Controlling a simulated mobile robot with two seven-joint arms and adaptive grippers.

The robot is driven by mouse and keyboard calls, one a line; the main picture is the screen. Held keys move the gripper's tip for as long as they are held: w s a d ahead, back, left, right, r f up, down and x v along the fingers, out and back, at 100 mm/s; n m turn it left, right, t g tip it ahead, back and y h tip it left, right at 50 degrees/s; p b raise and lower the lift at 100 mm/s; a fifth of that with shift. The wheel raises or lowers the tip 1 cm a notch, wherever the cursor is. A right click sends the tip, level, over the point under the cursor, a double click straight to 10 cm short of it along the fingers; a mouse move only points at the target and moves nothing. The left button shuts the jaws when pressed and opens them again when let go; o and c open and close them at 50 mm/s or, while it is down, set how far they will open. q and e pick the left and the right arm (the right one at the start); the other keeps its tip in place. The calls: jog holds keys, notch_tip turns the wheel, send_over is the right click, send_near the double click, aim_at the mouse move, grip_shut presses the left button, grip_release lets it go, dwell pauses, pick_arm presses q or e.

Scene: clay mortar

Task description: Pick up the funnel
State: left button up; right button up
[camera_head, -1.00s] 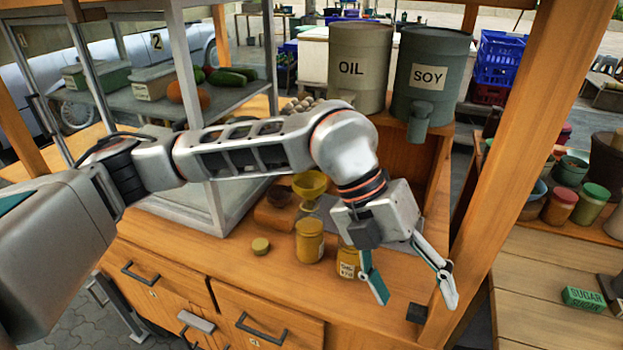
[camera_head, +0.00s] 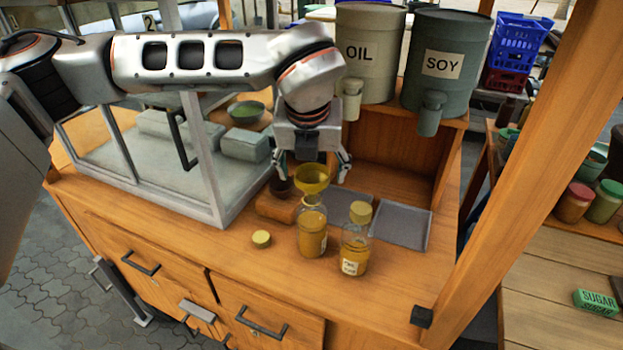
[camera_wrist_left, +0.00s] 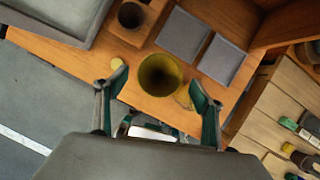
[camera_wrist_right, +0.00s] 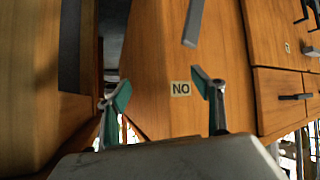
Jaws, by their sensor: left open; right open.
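The yellow funnel (camera_head: 312,178) sits upright on the mouth of a glass jar (camera_head: 311,235) with yellow contents. It also shows in the left wrist view (camera_wrist_left: 160,73), seen from above into its cone. My left gripper (camera_head: 311,172) is open at the funnel, with one finger to either side of it in the head view. In the left wrist view the fingers (camera_wrist_left: 150,92) are spread and empty, and contact is not visible.
A second jar (camera_head: 355,240) with a yellow lid stands close to the right. A loose yellow lid (camera_head: 261,239) lies on the counter. A glass case (camera_head: 150,175) borders the left; OIL and SOY containers (camera_head: 445,65) stand behind.

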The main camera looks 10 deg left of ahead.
aim_at(311, 175)
pick_arm(q)
jog(key=shift+x, duration=1.8)
jog(key=shift+s, duration=0.1)
jog(key=c, duration=1.1)
jog(key=shift+o, duration=0.2)
jog(key=shift+r+p, duration=0.15)
jog(key=shift+p, duration=0.15)
